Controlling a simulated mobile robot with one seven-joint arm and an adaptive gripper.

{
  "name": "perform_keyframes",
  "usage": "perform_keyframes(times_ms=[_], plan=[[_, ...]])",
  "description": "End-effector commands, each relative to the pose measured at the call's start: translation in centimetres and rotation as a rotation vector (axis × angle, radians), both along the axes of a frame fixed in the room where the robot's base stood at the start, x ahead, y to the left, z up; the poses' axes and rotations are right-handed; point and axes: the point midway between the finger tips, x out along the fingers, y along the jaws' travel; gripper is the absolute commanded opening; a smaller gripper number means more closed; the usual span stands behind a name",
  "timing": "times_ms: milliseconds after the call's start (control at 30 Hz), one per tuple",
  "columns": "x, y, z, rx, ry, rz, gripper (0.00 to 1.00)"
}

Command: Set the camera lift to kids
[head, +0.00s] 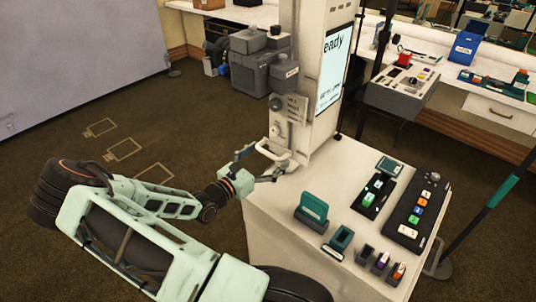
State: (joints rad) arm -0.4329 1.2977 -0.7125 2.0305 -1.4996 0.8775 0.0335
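The camera lift looks to be the tall pale column (318,135) with a grey camera-like housing (262,42) on its left side. Below the housing is a small grey plate (291,107) with marks too small to read. A white loop handle (267,152) sticks out lower down. My gripper (258,165) is open, its two fingers spread wide, right by the handle. I cannot tell whether the fingers touch it. No kids label is readable.
A lit screen (333,68) reading "eady" is on the column. The white counter (300,180) holds a green card holder (313,208), a dark keypad (373,196) and a long button panel (415,212). A grey control box (400,90) stands behind. Open carpet lies left.

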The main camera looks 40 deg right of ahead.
Motion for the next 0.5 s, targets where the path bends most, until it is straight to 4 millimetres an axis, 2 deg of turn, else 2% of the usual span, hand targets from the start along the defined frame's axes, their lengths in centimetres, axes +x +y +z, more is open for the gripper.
perform_keyframes(times_ms=[167, 267, 367, 500], plan=[[0.1, 0.1, 0.2, -0.003, -0.002, 0.002, 0.90], [0.2, 0.8, 0.2, -0.004, -0.002, 0.004, 0.90], [0.1, 2.4, 0.2, -0.002, -0.003, 0.006, 0.90], [-0.2, 5.4, 0.2, -0.001, -0.002, 0.006, 0.90]])
